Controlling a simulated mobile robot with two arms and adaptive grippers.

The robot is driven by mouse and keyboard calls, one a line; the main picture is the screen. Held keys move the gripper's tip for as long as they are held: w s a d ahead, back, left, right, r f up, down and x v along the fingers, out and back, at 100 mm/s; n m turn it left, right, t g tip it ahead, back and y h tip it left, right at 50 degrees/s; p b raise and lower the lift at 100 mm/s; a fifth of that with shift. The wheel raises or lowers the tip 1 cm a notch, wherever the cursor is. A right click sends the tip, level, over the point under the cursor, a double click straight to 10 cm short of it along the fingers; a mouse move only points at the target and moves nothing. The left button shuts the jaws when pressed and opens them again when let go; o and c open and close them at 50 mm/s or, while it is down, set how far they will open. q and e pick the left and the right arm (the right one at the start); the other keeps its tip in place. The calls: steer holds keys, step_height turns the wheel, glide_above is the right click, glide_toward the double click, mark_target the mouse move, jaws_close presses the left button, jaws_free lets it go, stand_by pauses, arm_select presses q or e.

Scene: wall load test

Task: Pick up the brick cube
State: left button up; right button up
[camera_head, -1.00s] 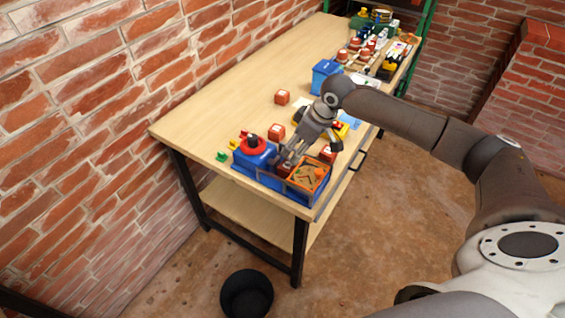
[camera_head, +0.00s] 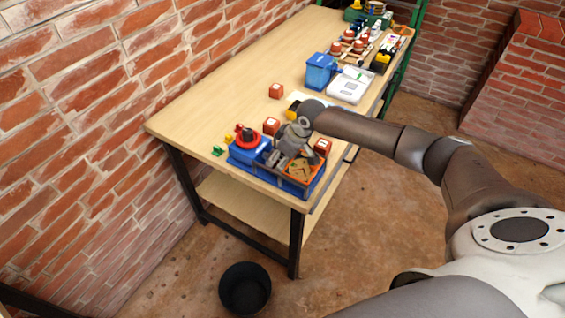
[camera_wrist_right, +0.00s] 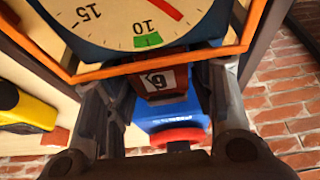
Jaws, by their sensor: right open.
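My right gripper (camera_head: 277,160) points down over the blue tray (camera_head: 312,189) at the near end of the workbench. In the right wrist view my right gripper (camera_wrist_right: 158,95) is open, with one finger on each side of a dark red brick cube (camera_wrist_right: 165,86) with a white numbered label. I cannot tell whether the fingers touch it. The gripper hides this cube in the head view. Other brick cubes stand on the bench: one farther back (camera_head: 276,90), one behind the tray (camera_head: 271,126) and one at its right (camera_head: 322,145). My left gripper is not in view.
An orange-framed box (camera_head: 303,168) sits in the tray right of the gripper. A blue block with a red ring (camera_head: 246,138) stands at its left. A dial (camera_wrist_right: 140,20) is close in the wrist view. A blue bin (camera_head: 320,72) and white case (camera_head: 349,87) stand farther back.

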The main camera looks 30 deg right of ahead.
steer(key=shift+c, duration=1.4)
steer(key=shift+r, duration=0.1)
steer(key=c, duration=0.6)
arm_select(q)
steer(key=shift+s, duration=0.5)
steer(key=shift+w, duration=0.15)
arm_select(e)
steer(key=shift+r, duration=0.65)
arm_select(q)
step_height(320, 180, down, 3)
steer(key=b, duration=0.2)
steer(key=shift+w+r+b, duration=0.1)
steer(key=shift+b, duration=0.25)
arm_select(e)
step_height(320, 180, up, 27)
steer(key=shift+f, duration=0.15)
